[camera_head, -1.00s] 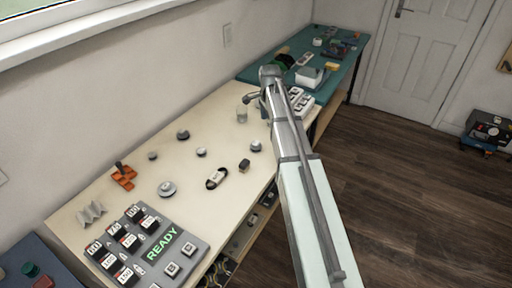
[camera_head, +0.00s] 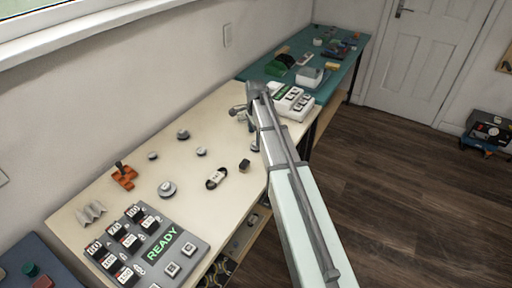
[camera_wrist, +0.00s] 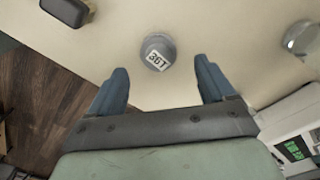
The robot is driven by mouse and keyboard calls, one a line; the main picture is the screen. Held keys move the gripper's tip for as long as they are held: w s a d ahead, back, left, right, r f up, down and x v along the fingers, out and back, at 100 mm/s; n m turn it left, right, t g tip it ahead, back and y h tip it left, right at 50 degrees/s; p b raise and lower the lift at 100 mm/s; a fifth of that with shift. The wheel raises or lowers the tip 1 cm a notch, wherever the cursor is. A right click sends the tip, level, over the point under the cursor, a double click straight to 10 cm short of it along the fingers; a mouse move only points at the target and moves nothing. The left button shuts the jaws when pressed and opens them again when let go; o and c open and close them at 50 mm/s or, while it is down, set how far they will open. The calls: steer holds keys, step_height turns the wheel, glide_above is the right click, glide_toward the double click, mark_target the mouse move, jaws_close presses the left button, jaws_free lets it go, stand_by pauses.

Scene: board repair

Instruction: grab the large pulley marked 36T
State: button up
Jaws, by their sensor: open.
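In the head view, a grey round part (camera_head: 254,147) beside my arm appears to be this pulley, partly hidden by the arm. My gripper (camera_wrist: 162,78) is open and empty, with blue-grey fingers either side of the pulley's line. In the head view the gripper's end is small and hard to make out.
A small dark block (camera_head: 244,165) lies near the pulley. A shiny round part (camera_wrist: 302,38) is at the wrist view's right. A white device with a green display (camera_wrist: 293,149) stands lower right. Other round parts (camera_head: 183,134) and a control panel (camera_head: 150,250) are farther left.

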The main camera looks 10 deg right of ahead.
steer(key=shift+s+a+f, duration=0.1)
steer(key=shift+f, duration=1.25)
steer(key=shift+s+a+f, duration=0.1)
steer(key=shift+f, duration=1.2)
steer(key=shift+c, duration=0.4)
steer(key=c, duration=1)
steer(key=shift+r, duration=0.1)
steer(key=shift+c, duration=0.2)
